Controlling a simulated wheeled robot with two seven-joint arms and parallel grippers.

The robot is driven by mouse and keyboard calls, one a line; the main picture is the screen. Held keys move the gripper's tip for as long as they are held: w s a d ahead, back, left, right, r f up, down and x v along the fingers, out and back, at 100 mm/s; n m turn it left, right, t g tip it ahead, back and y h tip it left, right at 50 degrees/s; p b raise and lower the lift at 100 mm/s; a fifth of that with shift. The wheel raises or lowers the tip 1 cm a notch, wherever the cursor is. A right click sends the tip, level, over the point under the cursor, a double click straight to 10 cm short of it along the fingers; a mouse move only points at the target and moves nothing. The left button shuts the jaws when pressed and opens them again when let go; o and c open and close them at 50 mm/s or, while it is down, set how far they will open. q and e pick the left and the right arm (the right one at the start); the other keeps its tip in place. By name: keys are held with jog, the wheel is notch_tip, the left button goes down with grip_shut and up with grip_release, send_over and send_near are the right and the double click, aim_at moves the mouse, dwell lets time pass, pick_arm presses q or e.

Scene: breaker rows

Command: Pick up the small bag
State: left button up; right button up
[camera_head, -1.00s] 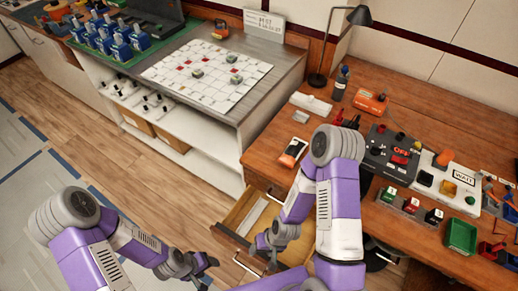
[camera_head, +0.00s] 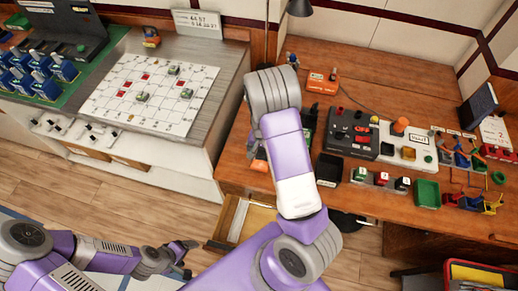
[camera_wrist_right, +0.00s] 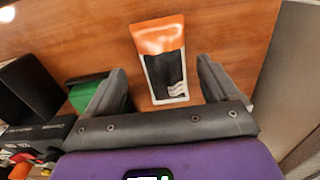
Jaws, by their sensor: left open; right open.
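The small bag (camera_wrist_right: 163,62), with an orange top and a black and white body, lies on the wooden table in the right wrist view. My right gripper (camera_wrist_right: 162,78) is open, its fingers on either side of the bag's lower part and apart from it. In the head view my right arm hides most of the bag; a bit of orange (camera_head: 259,165) shows beside the arm. My left gripper (camera_head: 188,257) is open and empty, low over the floor at the left.
An open drawer (camera_head: 238,221) sticks out under the table (camera_head: 233,172). A control box (camera_head: 351,133), a grey board with buttons and a green tray (camera_head: 427,193) stand to the right. In the right wrist view a green object (camera_wrist_right: 88,92) is partly behind the left finger.

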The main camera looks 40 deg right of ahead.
aim_at(261, 160)
jog(key=shift+s+f, duration=0.15)
jog(key=shift+f, duration=0.45)
jog(key=f, duration=0.2)
jog(key=f+b, duration=0.1)
jog(key=f, duration=0.2)
jog(key=shift+w+a, duration=0.15)
jog(key=shift+w, duration=0.05)
jog(key=c, duration=1.1)
